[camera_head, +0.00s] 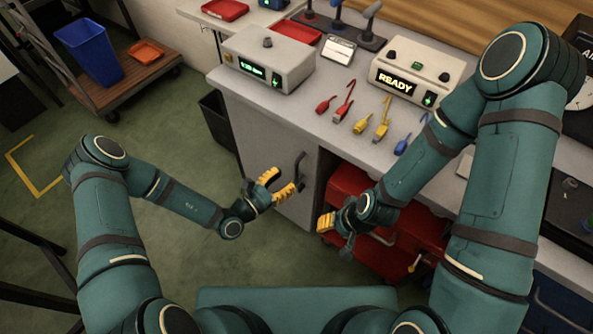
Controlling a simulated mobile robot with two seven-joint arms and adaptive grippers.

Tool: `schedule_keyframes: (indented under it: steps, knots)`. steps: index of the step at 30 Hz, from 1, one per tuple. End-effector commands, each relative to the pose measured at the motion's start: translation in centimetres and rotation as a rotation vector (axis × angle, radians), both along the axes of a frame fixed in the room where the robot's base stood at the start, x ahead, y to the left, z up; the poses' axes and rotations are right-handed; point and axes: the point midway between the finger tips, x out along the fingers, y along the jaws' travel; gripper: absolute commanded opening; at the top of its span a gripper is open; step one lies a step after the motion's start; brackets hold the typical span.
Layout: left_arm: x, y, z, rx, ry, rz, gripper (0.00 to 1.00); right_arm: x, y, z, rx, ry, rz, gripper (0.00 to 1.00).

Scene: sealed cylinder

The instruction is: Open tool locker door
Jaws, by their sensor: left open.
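The tool locker door (255,150) is a grey panel under the left part of the workbench. It has a dark vertical bar handle (298,170) near its right edge, and the door looks shut. My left gripper (281,182) has yellow fingers and is open, at the lower left of the handle. One finger is close to the handle; I cannot tell if it touches. My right gripper (327,222) is to the right, in front of the red drawers. Its fingers overlap in this view, so its opening is unclear.
Red drawers (352,185) stand right of the locker. The benchtop (300,115) carries a READY box (415,75), a grey box with a green display (268,60) and several coloured connectors. A black bin (216,120) stands left of the locker. A cart with a blue bin (90,50) is farther left. Green floor lies clear between.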

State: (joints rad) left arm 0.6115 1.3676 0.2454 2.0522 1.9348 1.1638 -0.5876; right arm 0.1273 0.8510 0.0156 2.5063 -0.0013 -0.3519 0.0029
Motion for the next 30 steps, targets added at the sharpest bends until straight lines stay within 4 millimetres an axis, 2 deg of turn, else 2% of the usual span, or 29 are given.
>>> schedule_keyframes:
  steps: [3,9,21,22,24,26,30]
  knots:
    - [1.5,-1.7,-0.1,-0.001,-0.002,-0.002,0.42,0.1,0.0,-0.5,0.0,-0.002,-0.001,0.47]
    - [3.1,-3.4,-0.1,0.0,-0.001,-0.001,0.42,0.2,0.0,-0.8,0.0,-0.004,-0.001,0.47]
    - [3.6,-3.9,0.0,0.0,0.0,-0.001,0.42,0.2,0.0,-0.9,-0.001,-0.005,-0.001,0.47]
    - [3.6,-3.9,0.0,0.0,0.0,-0.001,0.45,0.2,0.0,-0.9,-0.001,-0.005,-0.001,0.47]
    - [3.6,-3.9,0.0,0.0,0.0,-0.001,0.2,0.2,0.0,-0.9,-0.001,-0.005,-0.001,0.47]
    - [3.6,-3.9,0.0,0.0,0.0,-0.001,0.0,0.2,0.0,-0.9,-0.001,-0.005,-0.001,0.47]
    - [3.6,-3.9,0.0,0.0,0.0,-0.001,0.0,0.2,0.0,-0.9,-0.001,-0.005,-0.001,0.47]
